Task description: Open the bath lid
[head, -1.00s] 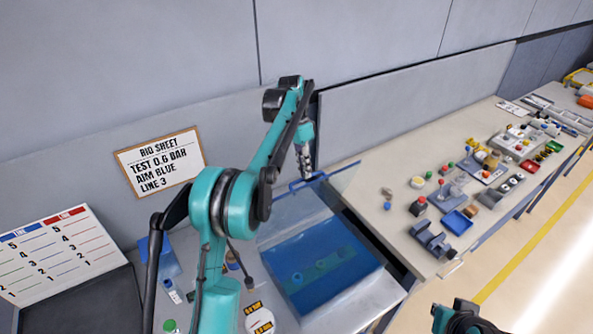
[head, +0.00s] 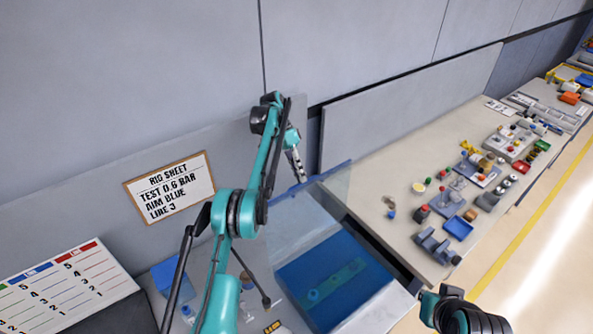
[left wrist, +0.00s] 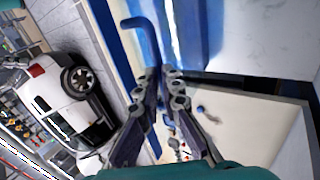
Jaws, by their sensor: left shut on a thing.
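The bath (head: 335,282) is a pale box with blue liquid inside, at the lower middle of the head view. Its clear lid (head: 300,222) is tilted up on the far side, with a blue edge along the top. My left gripper (head: 301,178) is at that top edge. In the left wrist view, my left gripper (left wrist: 165,75) is shut on the blue lid handle (left wrist: 141,30), whose bent end sticks out past the fingers. Part of my right arm shows at the lower right of the head view, but its fingers are not visible.
A bench (head: 395,240) with several small parts and fixtures runs along the right. A rig sheet (head: 170,187) hangs on the wall behind. A white chart (head: 65,287) and a blue container (head: 172,280) stand left of the bath. The floor at right is clear.

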